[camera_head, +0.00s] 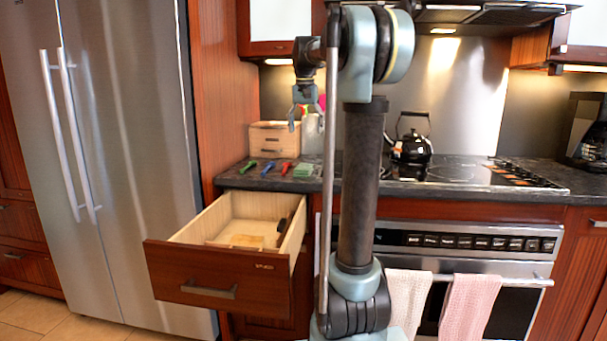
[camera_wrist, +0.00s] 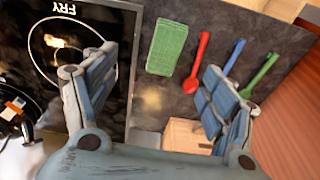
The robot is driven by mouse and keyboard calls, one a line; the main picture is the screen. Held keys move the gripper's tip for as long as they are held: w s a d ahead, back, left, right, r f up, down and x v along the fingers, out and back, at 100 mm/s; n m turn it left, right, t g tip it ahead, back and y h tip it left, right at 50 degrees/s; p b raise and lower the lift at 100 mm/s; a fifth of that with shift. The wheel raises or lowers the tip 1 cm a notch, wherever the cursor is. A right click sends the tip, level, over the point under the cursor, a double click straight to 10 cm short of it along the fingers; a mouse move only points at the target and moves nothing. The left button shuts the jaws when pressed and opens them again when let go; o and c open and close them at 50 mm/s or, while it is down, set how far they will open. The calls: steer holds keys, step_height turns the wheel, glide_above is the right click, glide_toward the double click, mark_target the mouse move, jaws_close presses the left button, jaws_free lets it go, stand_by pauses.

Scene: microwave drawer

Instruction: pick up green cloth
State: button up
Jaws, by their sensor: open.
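The green cloth (camera_wrist: 168,47) lies flat on the dark countertop in the wrist view, a small rectangle between the stove edge and a red utensil. In the head view the cloth (camera_head: 304,170) is near the counter's front edge, right of the utensils. My gripper (camera_head: 303,112) hangs above the back of the counter, in front of the wooden box. In the wrist view my gripper (camera_wrist: 160,90) has its fingers spread wide with nothing between them. The cloth is apart from the fingers.
Red (camera_wrist: 196,62), blue (camera_wrist: 235,57) and green (camera_wrist: 260,75) utensils lie beside the cloth. A wooden box (camera_head: 274,137) stands behind. An open drawer (camera_head: 217,277) juts out below the counter. A black kettle (camera_head: 411,147) sits on the stove at right. A fridge (camera_head: 120,160) stands at left.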

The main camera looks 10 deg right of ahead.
steer(key=w+r, duration=0.2)
steer(key=w, duration=0.2)
glide_above(304, 167)
step_height(304, 167, down, 12)
steer(key=shift+w+d+f, duration=0.1)
steer(key=shift+w+d, duration=0.05)
steer(key=shift+w+a+f, duration=0.1)
steer(key=shift+f, duration=1.3)
steer(key=shift+w+a+f, duration=0.1)
steer(key=shift+f, duration=1.3)
steer(key=c, duration=1.1)
